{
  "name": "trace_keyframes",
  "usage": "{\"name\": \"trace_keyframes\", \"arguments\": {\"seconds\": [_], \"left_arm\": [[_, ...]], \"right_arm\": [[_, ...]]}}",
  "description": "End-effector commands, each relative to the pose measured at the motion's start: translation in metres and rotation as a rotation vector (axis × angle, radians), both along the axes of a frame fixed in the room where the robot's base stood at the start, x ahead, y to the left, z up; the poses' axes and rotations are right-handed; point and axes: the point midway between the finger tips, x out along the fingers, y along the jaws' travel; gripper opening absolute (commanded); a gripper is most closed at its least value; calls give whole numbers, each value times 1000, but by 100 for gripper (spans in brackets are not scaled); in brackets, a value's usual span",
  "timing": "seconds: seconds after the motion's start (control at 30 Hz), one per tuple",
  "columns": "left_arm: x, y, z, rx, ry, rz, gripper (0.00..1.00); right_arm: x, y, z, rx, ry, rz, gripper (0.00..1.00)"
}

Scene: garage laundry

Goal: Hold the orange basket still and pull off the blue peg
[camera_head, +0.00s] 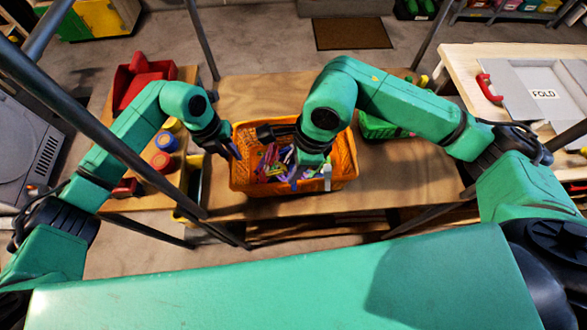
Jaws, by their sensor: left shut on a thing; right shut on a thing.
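The orange basket (344,158) stands on a wooden table and holds several coloured pegs. My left gripper (232,152) is at the basket's left rim, shut on it. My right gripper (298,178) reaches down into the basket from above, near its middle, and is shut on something. My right wrist hides its fingertips, so I cannot clearly see what they hold. Purple, pink, blue and green pegs (272,163) lie to the left of it. I cannot single out the blue peg.
A green basket (378,128) stands right of the orange one, partly under my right arm. Red, blue and yellow round containers (164,140) and a red bin (140,80) are at the left. Dark metal posts cross the near left. Bare table (250,95) lies behind the basket.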

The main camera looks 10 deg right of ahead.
Motion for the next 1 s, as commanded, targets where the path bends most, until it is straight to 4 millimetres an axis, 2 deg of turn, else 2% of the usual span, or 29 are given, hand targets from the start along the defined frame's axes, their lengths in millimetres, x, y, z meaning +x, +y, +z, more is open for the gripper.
{"name": "trace_keyframes", "arguments": {"seconds": [1.0], "left_arm": [[0, 0, 1, -2, 0, 0, 0]], "right_arm": [[0, 0, 51, -1, -2, 0, 0]]}}
